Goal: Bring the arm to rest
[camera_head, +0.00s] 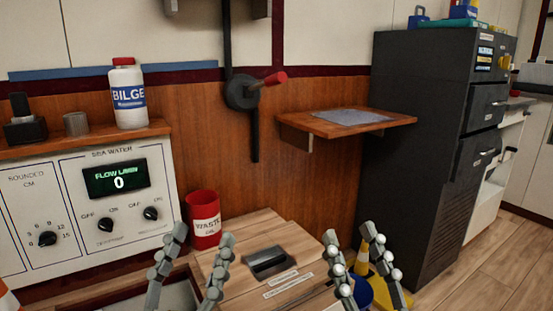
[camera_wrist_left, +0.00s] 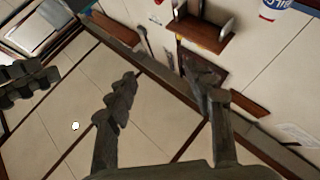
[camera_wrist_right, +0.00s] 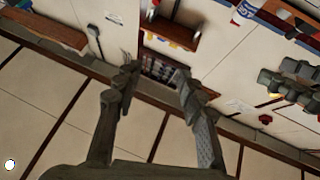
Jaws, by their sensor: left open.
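My left gripper (camera_head: 190,262) is at the bottom of the head view, its two fingers apart with nothing between them. It also shows open and empty in the left wrist view (camera_wrist_left: 160,95). My right gripper (camera_head: 360,262) is to its right in the head view, its fingers also apart. It shows open and empty in the right wrist view (camera_wrist_right: 157,90). Both grippers appear in front of a wooden hatch box (camera_head: 235,240) with a dark recessed handle (camera_head: 268,262). I cannot tell that either gripper touches anything.
A white control panel (camera_head: 60,195) with a display and knobs stands at left, with a BILGE bottle (camera_head: 127,95) on top. A red waste bin (camera_head: 203,222) stands beside it.

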